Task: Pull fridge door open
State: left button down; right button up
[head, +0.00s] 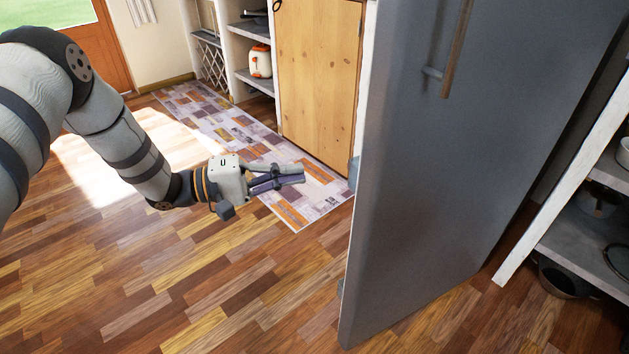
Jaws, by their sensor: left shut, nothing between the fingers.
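The grey fridge door (430,190) fills the right middle of the head view, its left edge towards me. Its bar handle (457,50) is high on the door face and is cut off by the top of the view. Pale blue bits show just behind the door's left edge. The door looks swung out from the cabinet row, but the fridge body is hidden. My left gripper (303,174) is to the left of the door, apart from it and well below the handle. Its fingers are shut and empty, pointing right. My right gripper is not in view.
A wooden cabinet (318,75) and open shelves with a white and orange container (260,61) stand behind. A patterned rug (215,118) lies before them. A shelf unit with pots (585,250) is at the right. The wood floor (200,290) in front is clear.

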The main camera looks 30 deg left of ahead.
pick_arm(q)
jog(key=w+d, duration=0.3)
jog(key=d, duration=0.6)
jog(key=shift+d, duration=0.2)
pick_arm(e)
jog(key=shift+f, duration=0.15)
pick_arm(q)
jog(key=shift+w+f, duration=0.1)
